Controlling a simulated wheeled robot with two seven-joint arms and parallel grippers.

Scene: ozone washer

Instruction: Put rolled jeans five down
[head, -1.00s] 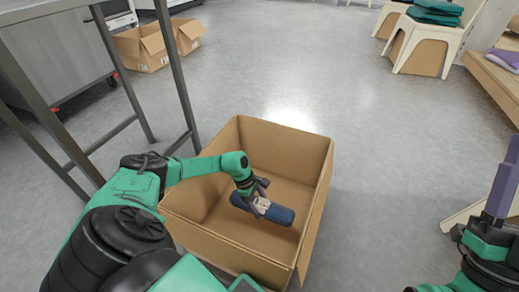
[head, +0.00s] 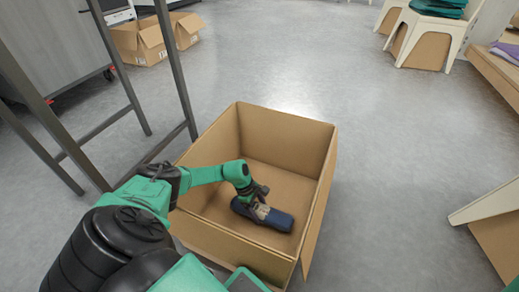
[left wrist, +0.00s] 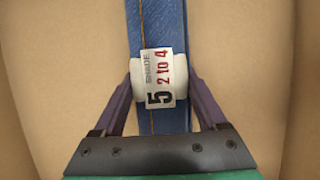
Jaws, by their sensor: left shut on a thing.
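The rolled jeans (head: 275,219) are a dark blue roll with a pale band, inside an open cardboard box (head: 285,124) in the middle of the head view. My left gripper (head: 258,208) reaches down into the box and is shut on the roll near its middle. In the left wrist view the blue roll (left wrist: 168,25) runs upright between the two purple fingers, and its white label (left wrist: 158,80) reads "SHADE 5 2 to 4". The roll is low, near the box floor; I cannot tell if it touches. My right gripper is out of the head view.
A grey metal frame (head: 181,75) stands left of the box. Two open cardboard boxes (head: 140,40) are on the floor at the back left. The floor beyond the box is clear.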

